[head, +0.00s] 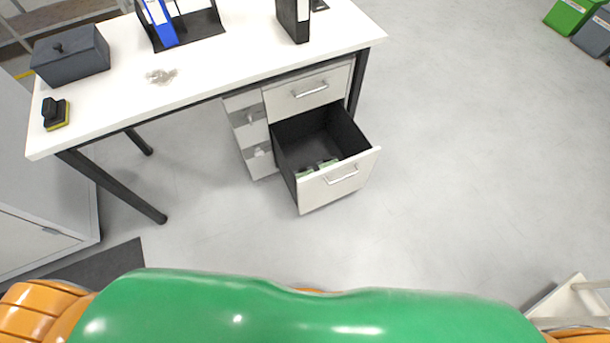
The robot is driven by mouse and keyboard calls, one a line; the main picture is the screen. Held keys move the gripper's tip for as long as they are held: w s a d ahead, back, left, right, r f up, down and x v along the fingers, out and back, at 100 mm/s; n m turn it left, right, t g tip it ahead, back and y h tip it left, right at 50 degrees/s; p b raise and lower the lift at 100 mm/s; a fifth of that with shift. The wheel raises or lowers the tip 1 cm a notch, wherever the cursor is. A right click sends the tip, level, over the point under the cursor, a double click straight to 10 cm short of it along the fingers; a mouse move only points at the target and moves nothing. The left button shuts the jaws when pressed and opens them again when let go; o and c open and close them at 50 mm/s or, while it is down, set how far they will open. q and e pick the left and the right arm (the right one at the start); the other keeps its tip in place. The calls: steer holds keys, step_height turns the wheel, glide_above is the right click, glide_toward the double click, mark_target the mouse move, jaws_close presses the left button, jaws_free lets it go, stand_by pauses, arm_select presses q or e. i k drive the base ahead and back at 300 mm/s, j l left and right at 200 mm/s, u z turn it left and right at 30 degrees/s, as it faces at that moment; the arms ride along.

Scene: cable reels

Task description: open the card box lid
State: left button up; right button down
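The card box is likely the dark grey box (70,57) with a small black knob (58,47) on its lid. It stands at the back left of the white desk (225,62), and its lid is on. Neither of my grippers shows in the head view. Only orange and green parts of my own body fill the bottom edge.
A drawer (340,180) under the desk is pulled out, with small items inside. A stamp (55,113), a clear crumpled item (161,76), a blue binder (160,22) and a black binder (294,20) are on the desk. Open floor lies in front and right.

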mark_target(71, 42)
steer(key=u, duration=1.6)
steer(key=i+l+z, duration=0.2)
steer(key=i, duration=0.5)
steer(key=i+l+z, duration=0.1)
steer(key=i+z, duration=0.15)
steer(key=i, duration=0.45)
